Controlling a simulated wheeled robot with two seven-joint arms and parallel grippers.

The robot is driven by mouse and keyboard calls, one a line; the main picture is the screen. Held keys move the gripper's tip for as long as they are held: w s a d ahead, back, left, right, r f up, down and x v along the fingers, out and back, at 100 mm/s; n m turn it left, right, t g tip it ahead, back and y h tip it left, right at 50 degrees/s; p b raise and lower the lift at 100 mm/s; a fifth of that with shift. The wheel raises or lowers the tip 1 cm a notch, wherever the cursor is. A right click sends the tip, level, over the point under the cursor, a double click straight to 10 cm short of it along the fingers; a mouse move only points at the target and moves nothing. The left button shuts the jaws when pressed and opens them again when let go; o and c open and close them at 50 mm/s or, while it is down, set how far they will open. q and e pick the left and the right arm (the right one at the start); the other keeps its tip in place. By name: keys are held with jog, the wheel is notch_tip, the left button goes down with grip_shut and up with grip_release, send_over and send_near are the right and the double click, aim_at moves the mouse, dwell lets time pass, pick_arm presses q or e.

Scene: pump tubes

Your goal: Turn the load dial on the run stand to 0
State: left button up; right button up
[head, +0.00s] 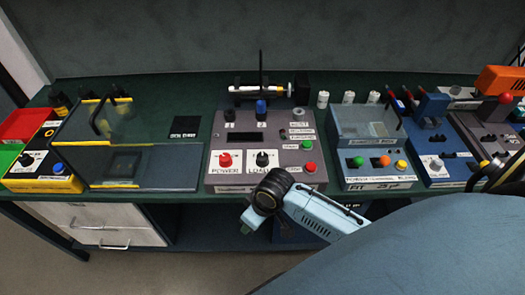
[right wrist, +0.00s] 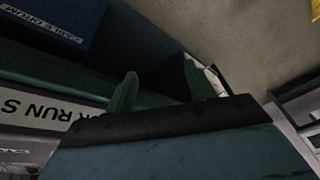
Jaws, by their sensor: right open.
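The run stand (head: 232,128) is the grey panel at the middle of the bench in the head view. Its load dial (head: 262,158) is a black knob on a white plate marked LOAD, right of the red power knob (head: 225,160). The dial's setting is too small to read. My right arm's wrist is just in front of the stand's front edge, below the dial. In the right wrist view, my right gripper (right wrist: 158,80) has its two green fingers apart with nothing between them. The stand's front label (right wrist: 38,116) shows beside them. My left gripper is out of view.
A clear-covered box (head: 130,150) stands left of the stand, and a grey box with coloured buttons (head: 372,160) stands right. A syringe-like tube (head: 260,88) lies along the stand's back. In the right wrist view a blue surface (right wrist: 95,40) is at upper left.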

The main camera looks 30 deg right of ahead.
notch_tip(320, 180, up, 6)
jog(key=w+n, duration=0.1)
jog(key=w, duration=0.2)
jog(key=g+h, duration=0.2)
jog(key=g, duration=0.1)
send_near(262, 156)
jog(key=f, duration=0.9)
jog(key=shift+s+b, duration=0.2)
jog(key=shift+b, duration=0.2)
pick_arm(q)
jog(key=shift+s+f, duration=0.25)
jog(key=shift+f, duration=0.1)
pick_arm(e)
jog(key=shift+r, duration=0.1)
jog(key=c, duration=1)
